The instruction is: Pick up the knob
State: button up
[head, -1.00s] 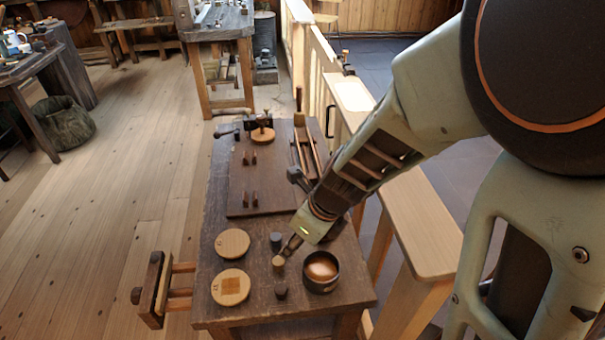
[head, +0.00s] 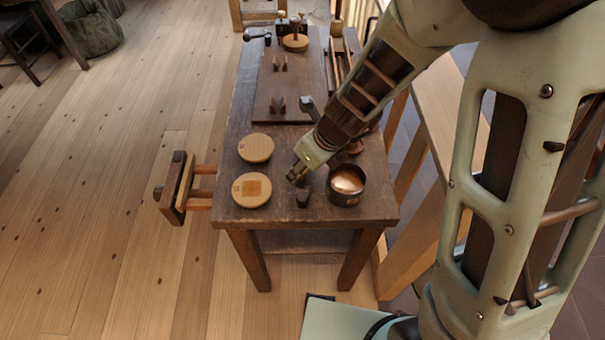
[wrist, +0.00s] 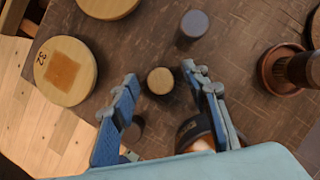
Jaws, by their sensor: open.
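Small knob-like pieces stand on the dark bench. A tan-topped round one (wrist: 160,81) stands upright between my fingertips in the wrist view, apart from both. A grey-blue one (wrist: 192,26) stands just beyond it. A dark one (head: 304,197) stands near the bench's front edge; in the wrist view it is partly hidden behind my left finger. My gripper (head: 295,177) is open and empty, pointing down at the bench; in the wrist view its blue fingers (wrist: 159,76) are spread. In the head view, my gripper hides the tan-topped and grey-blue pieces.
A dark cup (head: 346,187) with tan contents stands close to the right of my gripper. A reddish dish with a post (wrist: 285,68) stands right. A vise (head: 176,187) juts from the bench's left side.

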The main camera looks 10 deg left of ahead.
jog(key=shift+w+a+f, duration=0.1)
jog(key=shift+w+f, duration=0.05)
jog(key=shift+f, duration=0.4)
jog(key=shift+r, duration=0.1)
jog(key=shift+c, duration=0.6)
jog(key=c, duration=0.8)
jog(key=shift+r, duration=0.15)
